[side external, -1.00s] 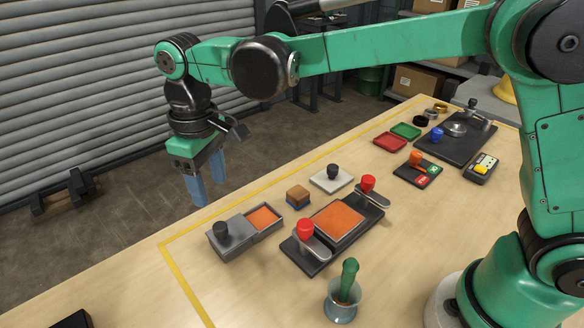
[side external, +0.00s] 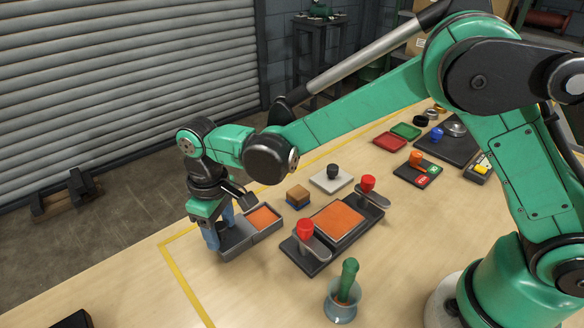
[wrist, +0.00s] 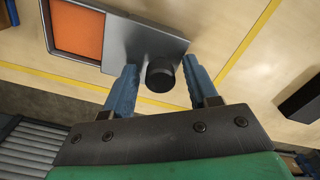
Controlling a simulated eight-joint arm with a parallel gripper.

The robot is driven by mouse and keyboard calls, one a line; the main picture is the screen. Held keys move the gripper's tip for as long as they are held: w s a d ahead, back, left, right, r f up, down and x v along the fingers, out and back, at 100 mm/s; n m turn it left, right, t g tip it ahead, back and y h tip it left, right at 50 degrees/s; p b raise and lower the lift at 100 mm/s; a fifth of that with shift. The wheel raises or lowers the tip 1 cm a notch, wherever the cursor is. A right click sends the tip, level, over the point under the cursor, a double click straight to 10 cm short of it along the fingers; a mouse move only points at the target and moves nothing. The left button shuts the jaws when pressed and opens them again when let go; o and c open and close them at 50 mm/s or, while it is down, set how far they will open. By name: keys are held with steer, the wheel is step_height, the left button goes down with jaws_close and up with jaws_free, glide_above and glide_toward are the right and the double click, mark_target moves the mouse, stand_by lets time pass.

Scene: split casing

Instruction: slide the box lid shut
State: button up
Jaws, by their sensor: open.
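The box (side external: 262,235) is a grey tray with an orange inside, near the far-left edge of the table. Its grey sliding lid (side external: 236,240) sits drawn out to the left, so the orange inside (wrist: 78,30) shows. The lid's black knob (wrist: 160,74) stands between the two blue fingers of my gripper (wrist: 162,88) in the wrist view. The fingers are apart, with a gap on each side of the knob. In the side view my gripper (side external: 219,232) is low over the lid and hides the knob.
A dark plate with red-knobbed clamps and an orange pad (side external: 337,222) lies right of the box. The table in front of the box is clear.

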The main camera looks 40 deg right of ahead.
jaws_close()
steer(key=shift+d, duration=2.95)
jaws_free()
step_height(320, 180, up, 7)
